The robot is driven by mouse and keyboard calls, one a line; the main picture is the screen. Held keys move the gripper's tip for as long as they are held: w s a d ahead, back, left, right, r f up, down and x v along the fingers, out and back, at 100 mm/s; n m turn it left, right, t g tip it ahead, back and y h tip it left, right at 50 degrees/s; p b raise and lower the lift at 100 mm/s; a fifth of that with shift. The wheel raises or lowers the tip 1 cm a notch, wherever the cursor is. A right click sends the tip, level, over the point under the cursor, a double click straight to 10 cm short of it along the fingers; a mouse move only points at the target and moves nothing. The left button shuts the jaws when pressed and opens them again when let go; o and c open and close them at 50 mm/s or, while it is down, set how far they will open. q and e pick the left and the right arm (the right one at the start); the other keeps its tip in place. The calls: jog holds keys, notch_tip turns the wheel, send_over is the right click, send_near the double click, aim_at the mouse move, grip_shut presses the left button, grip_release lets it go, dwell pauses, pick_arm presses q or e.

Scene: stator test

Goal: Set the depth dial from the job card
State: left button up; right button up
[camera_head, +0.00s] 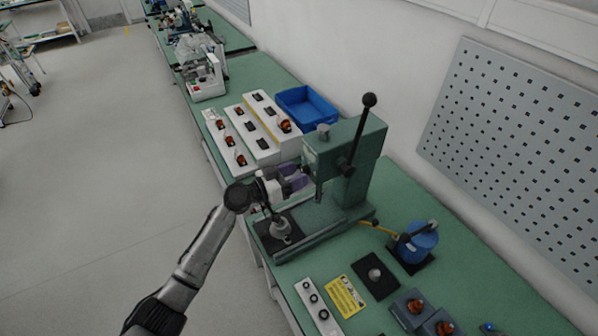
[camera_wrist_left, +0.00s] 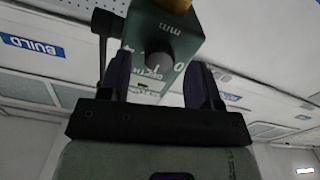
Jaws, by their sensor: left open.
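The green press (camera_head: 345,160) stands on the bench. In the left wrist view a dark grey round dial (camera_wrist_left: 158,62) sits on its green face, with white figures and "mm" around it, seen upside down or tilted. My left gripper (camera_head: 300,176) is at the press's left side, and in the wrist view its open fingers (camera_wrist_left: 159,68) stand on either side of the dial, apart from it in the picture. How deep they reach around it I cannot tell. The head view does not clearly show the dial. A yellow printed card (camera_head: 345,297) lies on the bench; its text is too small to read.
The press's black-knobbed lever (camera_head: 359,140) rises at its right. White part racks (camera_head: 262,130) and a blue bin (camera_head: 307,106) stand behind. A blue cylindrical device (camera_head: 418,243), a black pad (camera_head: 376,276) and a white strip (camera_head: 318,306) are in front. A pegboard wall (camera_head: 520,150) bounds the right.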

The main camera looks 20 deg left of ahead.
pick_arm(q)
jog(key=shift+w+d, duration=0.45)
jog(key=shift+w, duration=0.1)
jog(key=shift+c, duration=0.4)
pick_arm(e)
jog(key=shift+d, duration=0.1)
pick_arm(q)
jog(key=shift+c, duration=0.8)
jog(key=c, duration=0.7)
